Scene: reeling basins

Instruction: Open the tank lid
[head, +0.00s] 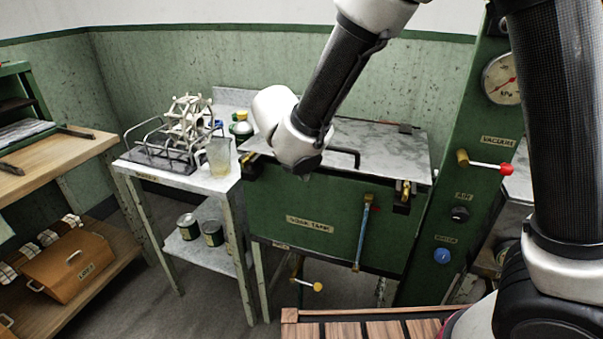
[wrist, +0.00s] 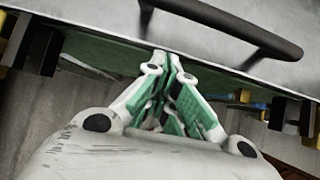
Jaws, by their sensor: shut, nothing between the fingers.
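The green tank (head: 285,203) stands against the back wall in the head view, with a "SOAK TANK" label on its front. Its grey metal lid (head: 390,143) lies flat and closed on top. A black bar handle (head: 345,153) is near the lid's front edge; in the wrist view the handle (wrist: 235,24) crosses the top. My gripper (wrist: 167,62) is shut and empty at the lid's front edge, just below the handle in the picture. I cannot tell if it touches. In the head view my wrist hides the fingers and the lid's left part.
Brass latches sit at the tank's left (head: 250,168) and right (head: 405,190) front corners. A side table (head: 150,178) with a wire rack (head: 185,135) and glass jar (head: 219,157) stands left. A green gauge panel (head: 475,185) stands right. A slatted wooden surface (head: 365,327) is in front.

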